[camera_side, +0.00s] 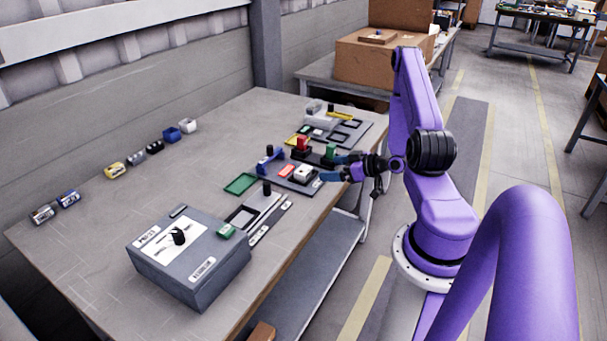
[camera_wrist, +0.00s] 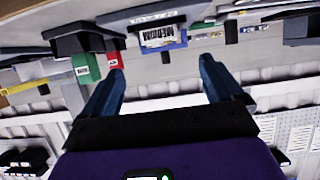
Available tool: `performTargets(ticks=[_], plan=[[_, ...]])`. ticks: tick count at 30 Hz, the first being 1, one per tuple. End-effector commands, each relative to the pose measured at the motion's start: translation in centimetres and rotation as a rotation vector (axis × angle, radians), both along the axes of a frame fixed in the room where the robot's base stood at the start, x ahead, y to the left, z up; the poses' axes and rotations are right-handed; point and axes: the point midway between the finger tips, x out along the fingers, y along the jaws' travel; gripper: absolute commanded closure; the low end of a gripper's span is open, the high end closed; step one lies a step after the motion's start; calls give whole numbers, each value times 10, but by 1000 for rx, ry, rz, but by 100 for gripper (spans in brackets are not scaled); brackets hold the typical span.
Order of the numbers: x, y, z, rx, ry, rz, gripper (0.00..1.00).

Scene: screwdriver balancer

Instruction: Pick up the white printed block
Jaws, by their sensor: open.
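A small white block (camera_side: 303,172) sits on a dark fixture plate near the table's right edge; its print is too small to read in the side view. Another small white block (camera_side: 187,125) stands at the far end of a row on the left side of the table. My gripper (camera_side: 333,168) is open and empty, its blue fingers just right of the fixture and apart from the nearer white block. In the wrist view, my gripper's fingers (camera_wrist: 164,65) are spread. Beyond them is a white panel printed "MEDIUM" (camera_wrist: 163,34), upside down, on a blue-edged part; I cannot tell whether it is the block.
Red and green blocks (camera_wrist: 87,68) are left of the fingers in the wrist view. A grey control box (camera_side: 190,255) with a black knob stands at the table's near end. The table's left middle is mostly clear.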

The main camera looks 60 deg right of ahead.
Motion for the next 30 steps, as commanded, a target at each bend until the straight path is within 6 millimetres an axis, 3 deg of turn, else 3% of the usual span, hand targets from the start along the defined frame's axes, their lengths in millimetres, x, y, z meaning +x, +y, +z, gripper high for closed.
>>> performTargets(ticks=[6, 14, 24, 30], plan=[[33, 1, -13, -1, -1, 4, 6], [47, 1, -20, 1, 0, 2, 6], [90, 1, -37, 0, 0, 2, 6], [96, 1, -40, 1, 0, 0, 6]])
